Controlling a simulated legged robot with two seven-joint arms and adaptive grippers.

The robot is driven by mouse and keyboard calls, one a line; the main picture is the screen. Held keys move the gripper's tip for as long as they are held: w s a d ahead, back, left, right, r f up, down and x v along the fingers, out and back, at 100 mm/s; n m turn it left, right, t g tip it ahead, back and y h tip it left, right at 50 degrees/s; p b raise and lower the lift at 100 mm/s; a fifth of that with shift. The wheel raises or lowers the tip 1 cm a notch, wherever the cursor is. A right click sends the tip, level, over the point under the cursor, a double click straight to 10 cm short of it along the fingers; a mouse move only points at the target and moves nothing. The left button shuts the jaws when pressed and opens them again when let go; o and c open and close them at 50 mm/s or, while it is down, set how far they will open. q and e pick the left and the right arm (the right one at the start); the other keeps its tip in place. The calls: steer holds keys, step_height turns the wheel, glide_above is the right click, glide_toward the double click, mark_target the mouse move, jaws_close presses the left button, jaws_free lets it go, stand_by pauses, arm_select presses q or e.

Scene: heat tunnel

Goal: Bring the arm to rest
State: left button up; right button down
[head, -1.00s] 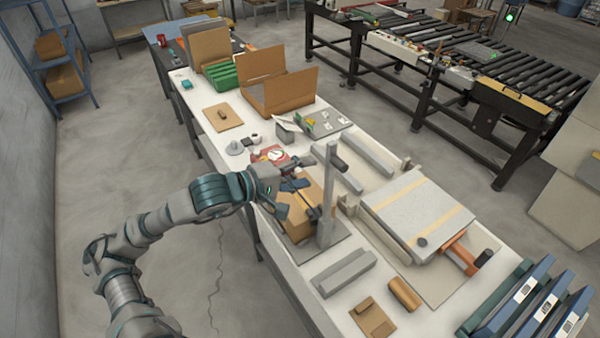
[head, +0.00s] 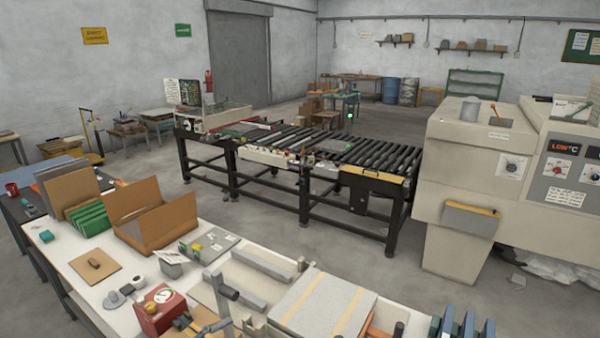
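Neither of my arms nor grippers is in view. The head view looks over the far part of the workbench (head: 60,262) and the room behind it. On the bench near the bottom edge stand a red device with a round dial (head: 160,308) and a grey upright post (head: 221,305). The front of the bench is cut off by the lower edge of the picture.
An open cardboard box (head: 150,222) and green folders (head: 90,221) stand on the bench. A grey slab with yellow stripes (head: 322,302) lies at its front right. Behind are a roller conveyor (head: 345,150) and a large beige machine (head: 470,140). Floor shows between bench and conveyor.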

arm_select(q)
steer(key=w+a+f+n+t+y, duration=0.2)
steer(key=a+n+t+y, duration=0.4)
steer(key=n, duration=0.8)
steer(key=w+a+f+n+t+y, duration=0.1)
steer(key=a+n+t+y, duration=0.45)
steer(key=n, duration=0.85)
steer(key=s+a+f+n+g+y, duration=0.1)
steer(key=a+f+n+g+y, duration=0.3)
steer(key=f+n, duration=0.6)
steer(key=f+n+g+y, duration=0.3)
steer(key=f+n+y, duration=0.4)
steer(key=f, duration=0.6)
steer(key=s+d+f+n+g+h, duration=0.35)
steer(key=s+d+f+g, duration=0.2)
steer(key=s+f, duration=0.45)
steer(key=s+d+f+n+g+h, duration=0.2)
steer(key=s+d+f+n+g, duration=0.2)
steer(key=s+f+g, duration=0.5)
step_height(320, 180, down, 26)
steer(key=s+t, duration=0.1)
steer(key=s, duration=0.2)
steer(key=s+a+f, duration=0.1)
steer(key=s+f, duration=0.7)
steer(key=s+a+f, duration=0.2)
steer(key=s+f, duration=0.7)
steer(key=shift+a+g, duration=0.3)
steer(key=shift+g, duration=0.1)
